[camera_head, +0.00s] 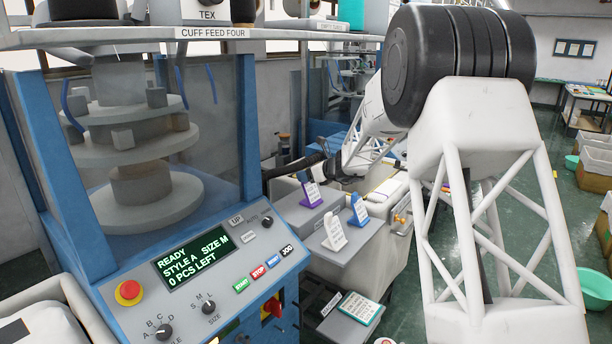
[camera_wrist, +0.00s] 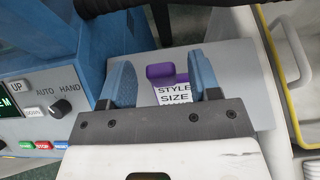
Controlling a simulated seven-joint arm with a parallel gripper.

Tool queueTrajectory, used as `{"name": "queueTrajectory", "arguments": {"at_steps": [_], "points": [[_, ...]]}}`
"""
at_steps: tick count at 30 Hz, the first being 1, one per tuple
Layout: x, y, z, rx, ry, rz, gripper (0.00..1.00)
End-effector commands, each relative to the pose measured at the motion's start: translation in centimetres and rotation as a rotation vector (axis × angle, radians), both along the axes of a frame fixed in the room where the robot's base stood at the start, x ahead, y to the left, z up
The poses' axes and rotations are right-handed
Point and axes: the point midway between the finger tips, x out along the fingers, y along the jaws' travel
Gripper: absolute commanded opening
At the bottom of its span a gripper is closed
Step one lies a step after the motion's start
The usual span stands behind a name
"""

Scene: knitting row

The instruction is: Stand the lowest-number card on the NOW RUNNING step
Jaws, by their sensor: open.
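A purple card holder (camera_head: 311,193) with a white printed card stands on the upper grey step beside the machine. In the wrist view the purple holder (camera_wrist: 160,73) lies between the two blue fingers of my gripper (camera_wrist: 160,66), which are open with gaps either side. The card's words "STYLE" and "SIZE" show there; its lower part is hidden by my gripper. A white card holder (camera_head: 334,231) and a blue card holder (camera_head: 358,209) stand on the step in front. A teal-edged card (camera_head: 360,308) lies on the lowest step. The card numbers are too small to read.
The blue machine's control panel (camera_head: 205,257), with display, buttons and knobs, is close on the left. In the wrist view a yellow-edged pale bin (camera_wrist: 290,75) is at the right. A small label (camera_head: 330,304) on the lowest step is unreadable.

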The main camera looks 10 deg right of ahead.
Motion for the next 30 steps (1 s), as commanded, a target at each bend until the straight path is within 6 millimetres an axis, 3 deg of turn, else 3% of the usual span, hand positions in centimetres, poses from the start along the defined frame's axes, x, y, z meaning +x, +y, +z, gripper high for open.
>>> {"name": "queueTrajectory", "arguments": {"at_steps": [21,30], "points": [[-6.3,-6.4,3.7,0.000,0.000,-0.001,0.57],[-7.2,-7.3,4.3,0.000,0.000,0.001,0.57]]}}
